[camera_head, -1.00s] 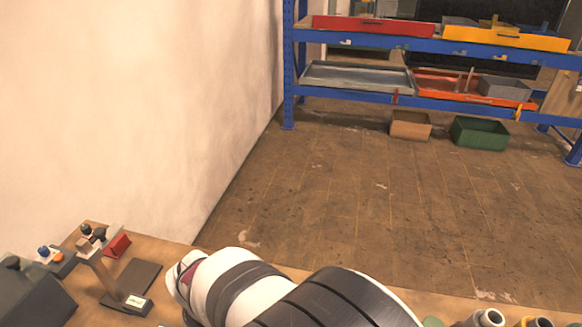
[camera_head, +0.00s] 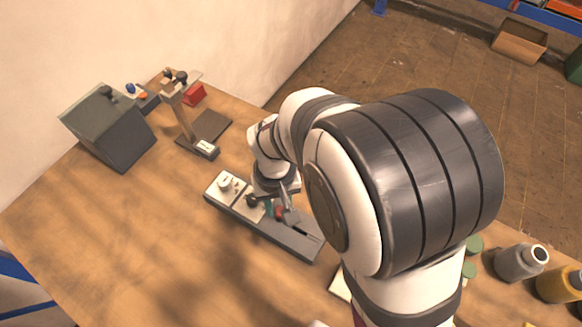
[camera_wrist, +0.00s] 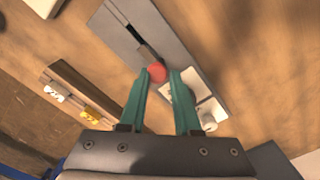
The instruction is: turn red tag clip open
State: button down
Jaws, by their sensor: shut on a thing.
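The red tag clip (camera_wrist: 157,72) shows as a small round red piece between the fingertips of my gripper (camera_wrist: 160,74) in the wrist view. It sits on a long grey base (camera_wrist: 180,52), beside a dark bar and slot. In the head view the red clip (camera_head: 280,213) is a small patch at my gripper (camera_head: 274,208), partly hidden by the fingers and arm. My teal fingers are shut on it. I cannot tell from these frames whether the clip is turned open.
White plates with knobs (camera_head: 225,183) sit on the base's left part. A lever stand (camera_head: 184,115) and a dark grey box (camera_head: 108,130) stand at the back left. Bottles (camera_head: 521,262) stand at the right. The table's left front (camera_head: 110,240) is clear.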

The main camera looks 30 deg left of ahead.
jog(key=m, duration=0.4)
jog(key=shift+m, duration=0.4)
jog(key=m, duration=0.4)
jog(key=shift+m, duration=0.3)
jog(key=m, duration=0.4)
jog(key=shift+m, duration=2.2)
jog(key=c, duration=0.6)
grip_release()
